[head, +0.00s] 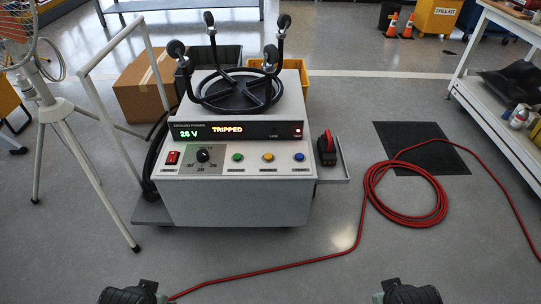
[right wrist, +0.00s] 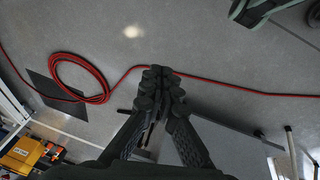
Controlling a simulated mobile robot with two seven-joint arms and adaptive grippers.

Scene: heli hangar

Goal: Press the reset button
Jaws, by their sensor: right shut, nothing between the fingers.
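The ground power unit (head: 240,195) is a pale grey cart. Its display (head: 240,131) reads 26 V and TRIPPED, with a lit red lamp (head: 298,131) at its right end. The panel below has a red switch (head: 172,157), a black knob (head: 203,155), and a green button (head: 238,157), a yellow button (head: 268,157) and a blue button (head: 299,157). The labels under the buttons are too small to read. My right gripper (right wrist: 160,76) is shut and empty in the right wrist view, above the floor. My left gripper's fingers do not show.
An upside-down black caster base (head: 240,92) lies on the unit. A red-black connector (head: 327,148) sits on its side shelf. A red cable (head: 405,217) coils on the floor at right. A white tripod (head: 62,110), a cardboard box (head: 143,85) and a workbench (head: 500,95) stand around.

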